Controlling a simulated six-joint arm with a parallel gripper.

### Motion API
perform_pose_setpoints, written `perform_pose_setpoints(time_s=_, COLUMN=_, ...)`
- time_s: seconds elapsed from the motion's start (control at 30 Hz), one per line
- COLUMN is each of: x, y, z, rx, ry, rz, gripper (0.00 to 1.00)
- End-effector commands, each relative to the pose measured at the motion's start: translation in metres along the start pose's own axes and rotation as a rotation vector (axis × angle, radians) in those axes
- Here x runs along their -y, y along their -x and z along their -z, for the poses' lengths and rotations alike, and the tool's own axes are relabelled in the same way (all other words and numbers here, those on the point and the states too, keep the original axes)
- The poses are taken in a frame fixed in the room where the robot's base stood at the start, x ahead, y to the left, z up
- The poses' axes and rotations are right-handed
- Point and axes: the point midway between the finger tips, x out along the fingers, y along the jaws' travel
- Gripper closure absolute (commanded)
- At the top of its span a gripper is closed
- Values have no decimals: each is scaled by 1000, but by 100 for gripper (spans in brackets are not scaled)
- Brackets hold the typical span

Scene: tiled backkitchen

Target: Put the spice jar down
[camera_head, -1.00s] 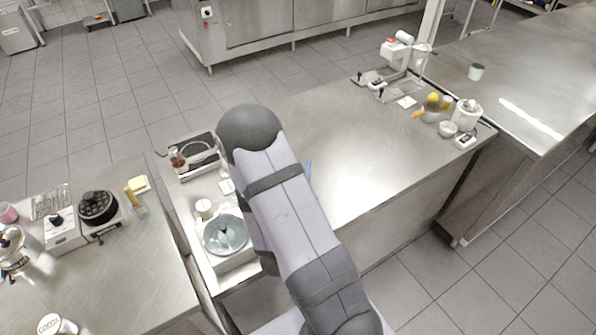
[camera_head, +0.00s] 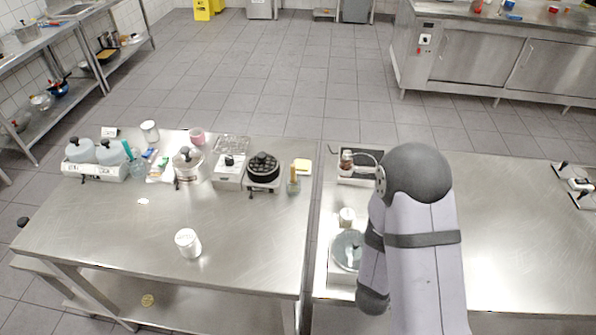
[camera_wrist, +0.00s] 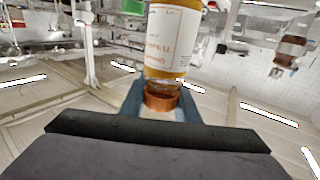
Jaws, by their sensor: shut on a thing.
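The spice jar (camera_wrist: 170,45) shows in the wrist view, with a white label with orange print, yellowish contents and a copper-coloured cap. My gripper (camera_wrist: 161,103) has its blue fingers shut on the jar at the cap end. The jar's body extends past the fingers, and its far end is cut off by the top of the picture. No surface shows touching the jar. In the head view my arm hides the gripper and the held jar.
The left steel table (camera_head: 240,225) has free room at its front, around a white canister (camera_head: 187,243). Scales, pots and a black-topped burner (camera_head: 263,168) line its back. A gap separates it from the right counter (camera_head: 520,240), where a glass lid (camera_head: 347,250) and a brown jar (camera_head: 346,160) sit.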

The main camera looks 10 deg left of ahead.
Motion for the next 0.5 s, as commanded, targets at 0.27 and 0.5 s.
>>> perform_pose_setpoints(time_s=0.27, x=128, y=48, z=13, rx=-10, ry=-11, rz=289, gripper=100)
perform_pose_setpoints(time_s=0.5, x=221, y=116, z=35, rx=-5, ry=-10, rz=575, gripper=100)
